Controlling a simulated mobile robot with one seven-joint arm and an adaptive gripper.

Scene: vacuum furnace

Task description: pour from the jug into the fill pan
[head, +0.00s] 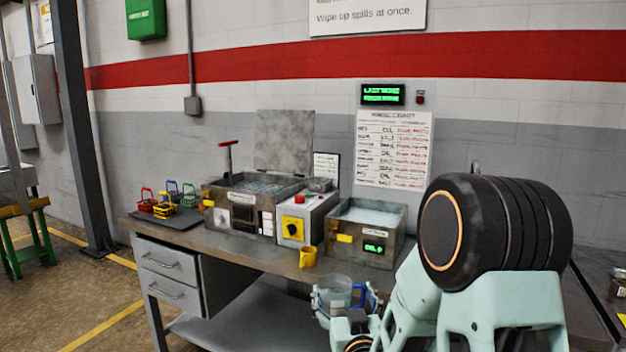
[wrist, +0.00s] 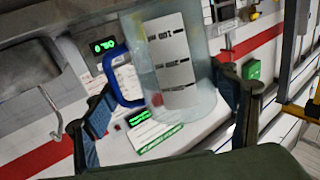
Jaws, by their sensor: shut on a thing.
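The jug (head: 334,295) is clear with a blue handle, held low in front of the bench edge in the head view, partly behind my arm. It fills the middle of the wrist view (wrist: 178,70), with a white label of dark marks. My gripper (wrist: 165,112) is shut on it, one finger on each side. In the head view my gripper (head: 345,308) is small and partly hidden. A steel pan with pale liquid (head: 394,240) stands on the bench, above and right of the jug, with a green display. Its label is too small to read; it may be the fill pan.
Left of that pan stand a grey control box (head: 291,230) with a red button and a larger open-lidded bath (head: 215,222). Small coloured baskets (head: 163,208) stand on a dark mat at left.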

